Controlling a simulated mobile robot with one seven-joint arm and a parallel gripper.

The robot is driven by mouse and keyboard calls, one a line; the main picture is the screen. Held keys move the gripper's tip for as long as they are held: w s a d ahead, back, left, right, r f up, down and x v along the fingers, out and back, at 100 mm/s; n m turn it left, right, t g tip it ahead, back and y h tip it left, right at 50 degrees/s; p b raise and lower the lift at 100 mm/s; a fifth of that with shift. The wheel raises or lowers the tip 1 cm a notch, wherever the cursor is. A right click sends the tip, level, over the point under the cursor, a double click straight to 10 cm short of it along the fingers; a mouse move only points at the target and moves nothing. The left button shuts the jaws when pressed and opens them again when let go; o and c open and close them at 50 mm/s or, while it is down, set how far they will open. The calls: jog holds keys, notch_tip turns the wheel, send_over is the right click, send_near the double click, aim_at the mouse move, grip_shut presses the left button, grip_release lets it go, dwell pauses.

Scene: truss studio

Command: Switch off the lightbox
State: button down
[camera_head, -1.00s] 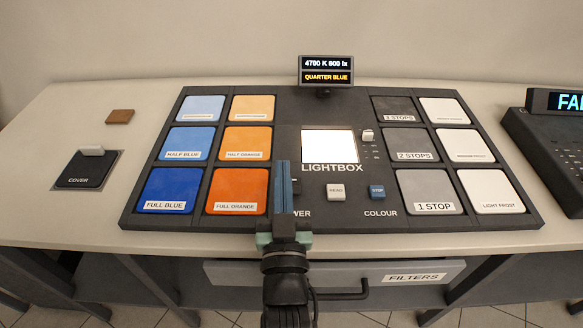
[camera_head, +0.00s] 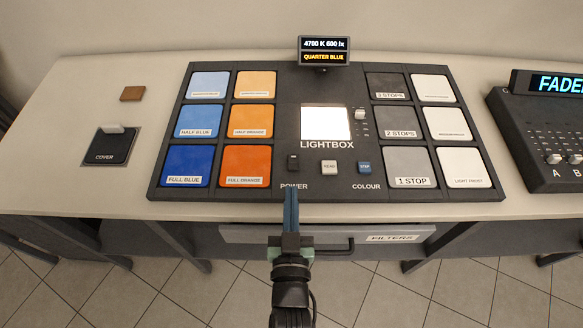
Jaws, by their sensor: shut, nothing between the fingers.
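The lightbox panel (camera_head: 325,119) glows white in the middle of a dark console on the table, above the label LIGHTBOX. A small dark POWER switch (camera_head: 293,162) sits below it to the left, just above the POWER label. To its right are a white READ button (camera_head: 329,168) and a blue STEP button (camera_head: 365,168). The display (camera_head: 325,51) reads 4700 K 600 lx and QUARTER BLUE. My gripper (camera_head: 291,194) is shut and empty, its blue fingers pointing at the console's front edge below the POWER label. The switch is unobstructed.
Blue, orange, grey and white filter tiles fill the console (camera_head: 156,192) on both sides. A slider (camera_head: 359,114) stands right of the panel. A FILTERS drawer (camera_head: 395,238) with a handle lies below.

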jog(key=shift+w, duration=0.15)
send_over(292, 181)
jog(key=w, duration=0.1)
jog(key=shift+a+f, duration=0.1)
jog(key=f, duration=0.2)
jog(key=shift+s+f, duration=0.2)
jog(key=shift+f, duration=0.2)
jog(key=shift+s+f, duration=0.2)
jog(key=shift+f, duration=0.25)
jog(key=shift+f+b, duration=0.1)
jog(key=shift+b, duration=0.35)
